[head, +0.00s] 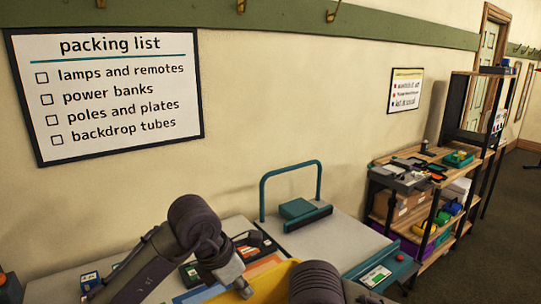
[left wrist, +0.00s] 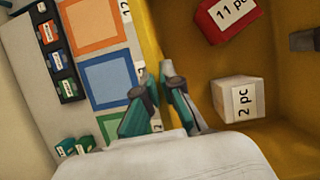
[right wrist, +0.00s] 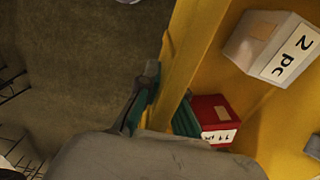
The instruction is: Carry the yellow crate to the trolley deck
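The yellow crate (head: 272,283) shows at the bottom of the head view, partly hidden by my arms. In the left wrist view, my left gripper (left wrist: 159,90) is shut on the wall of the yellow crate (left wrist: 245,152), one finger on each side. My right gripper (right wrist: 170,90) is shut on the opposite wall of the crate (right wrist: 195,30) in the right wrist view. Inside lie a red box (left wrist: 228,18) and a white box (left wrist: 240,98). I cannot tell whether the crate is lifted.
A table with coloured squares (left wrist: 108,80) and small boxes (left wrist: 60,60) lies left of the crate. A loaded shelf (head: 425,200) stands at the right. Dark floor (right wrist: 80,60) shows beside the crate.

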